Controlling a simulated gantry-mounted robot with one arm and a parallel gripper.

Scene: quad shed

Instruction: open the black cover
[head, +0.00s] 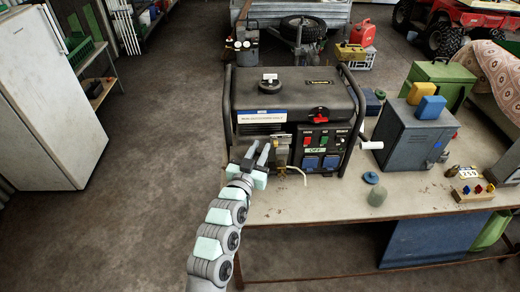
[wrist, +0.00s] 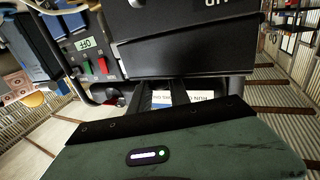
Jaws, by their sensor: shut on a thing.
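A black generator (head: 285,100) in a tubular frame stands on the workbench. My gripper (head: 269,149) is at the lower left of its front, left of the switch panel (head: 322,142). In the wrist view, which is turned upside down, the black cover (wrist: 185,48) is a dark box-like part beside the panel. My gripper (wrist: 188,88) reaches its near edge, shut on it; the exact contact of the fingertips is hard to see. Part of a white and blue label (wrist: 200,97) shows beyond the fingers. In the head view my gripper hides most of the cover.
A grey metal box (head: 405,140) with blue and yellow blocks stands to the right, with a green box (head: 442,82) behind it. A blue cap (head: 371,178) and a small greenish jar (head: 377,197) lie near the front. The bench front (head: 325,208) is clear.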

